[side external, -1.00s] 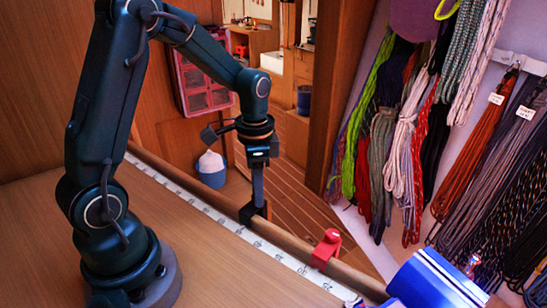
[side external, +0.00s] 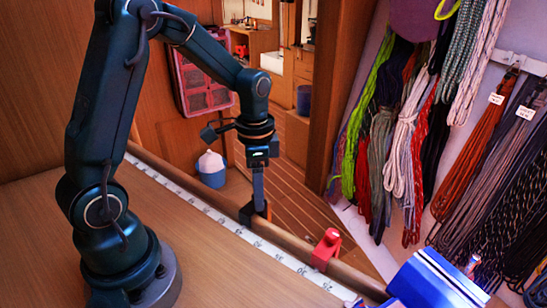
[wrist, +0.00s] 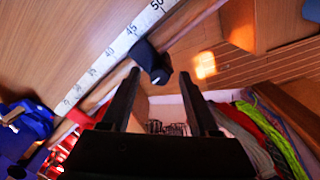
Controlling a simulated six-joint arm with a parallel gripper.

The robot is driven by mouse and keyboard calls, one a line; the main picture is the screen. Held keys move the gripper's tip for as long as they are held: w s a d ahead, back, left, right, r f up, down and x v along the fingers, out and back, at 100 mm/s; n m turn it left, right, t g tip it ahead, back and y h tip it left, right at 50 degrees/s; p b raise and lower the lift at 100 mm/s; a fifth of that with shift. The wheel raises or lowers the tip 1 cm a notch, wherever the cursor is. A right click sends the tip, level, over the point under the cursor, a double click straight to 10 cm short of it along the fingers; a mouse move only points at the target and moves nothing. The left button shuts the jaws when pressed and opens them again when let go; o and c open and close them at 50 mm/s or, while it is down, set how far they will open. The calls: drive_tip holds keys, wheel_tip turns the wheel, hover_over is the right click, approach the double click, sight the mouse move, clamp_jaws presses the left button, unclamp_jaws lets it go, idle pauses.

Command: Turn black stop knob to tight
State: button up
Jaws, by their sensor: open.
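The black stop with its knob (side external: 247,213) sits on the wooden rail beside the measuring tape in the side view. In the wrist view the black stop (wrist: 152,62) lies just beyond the fingertips, between their lines. My gripper (side external: 260,203) points down at the stop, its fingers partly overlapping it in the side view. In the wrist view my gripper (wrist: 158,76) is open, one finger on each side, with nothing held. I cannot tell whether a finger touches the knob. Markings on the knob are not readable.
A red stop (side external: 327,250) sits further along the rail (side external: 290,248). The white measuring tape (side external: 270,252) runs beside it. A blue box (side external: 440,282) stands at the lower right. Coiled lines (side external: 400,150) hang on the right wall. The bench top is clear.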

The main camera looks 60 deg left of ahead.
drive_tip(key=shift+r, duration=0.1)
drive_tip(key=shift+r, duration=2.45)
drive_tip(key=shift+w+d+r, duration=0.1)
drive_tip(key=shift+r, duration=0.1)
drive_tip(key=s+d+r+n+t, duration=0.5)
drive_tip(key=s+d, duration=0.2)
drive_tip(key=s, duration=0.3)
drive_tip(key=shift+s+r+n+t, duration=0.3)
drive_tip(key=shift+s+r, duration=0.05)
drive_tip(key=shift+s, duration=0.05)
drive_tip(key=shift+d, duration=0.1)
